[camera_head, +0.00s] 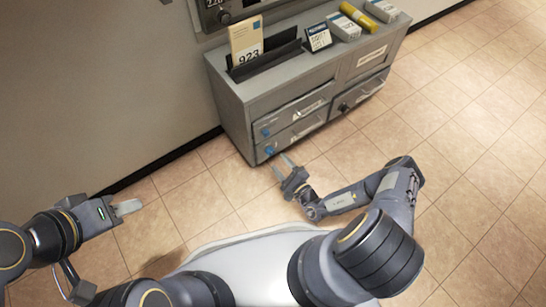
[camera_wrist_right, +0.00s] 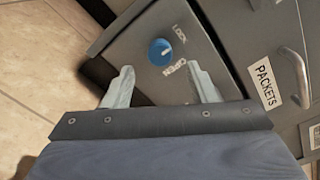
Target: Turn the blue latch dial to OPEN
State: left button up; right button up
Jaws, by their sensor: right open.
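In the right wrist view, a round blue latch dial (camera_wrist_right: 161,52) sits on a grey drawer front. A LOCK label (camera_wrist_right: 180,34) and an OPEN label (camera_wrist_right: 174,67) are printed beside it. In the head view, one blue dial (camera_head: 269,151) is on the lower left of the cabinet and another blue dial (camera_head: 265,132) is above it. My right gripper (camera_head: 283,164) is open and empty, just in front of the lower dial. Its fingers, in the right wrist view (camera_wrist_right: 160,70), point toward the dial without touching it. My left gripper (camera_head: 128,207) is far left, away from the cabinet.
The grey cabinet (camera_head: 235,110) stands against the wall. Its top holds a file rack (camera_head: 270,60), a numbered envelope (camera_head: 246,42), small boxes (camera_head: 343,27) and a yellow tube (camera_head: 357,14). A PACKETS drawer label (camera_wrist_right: 266,82) and handle (camera_wrist_right: 295,75) are right of the dial. The tiled floor is clear.

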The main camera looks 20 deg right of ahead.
aim_at(272, 153)
jog(key=b+x, duration=0.1)
jog(key=x, duration=0.3)
jog(key=shift+f, duration=0.15)
jog(key=shift+w+a, duration=0.1)
jog(key=shift+w, duration=0.3)
jog(key=c, duration=1)
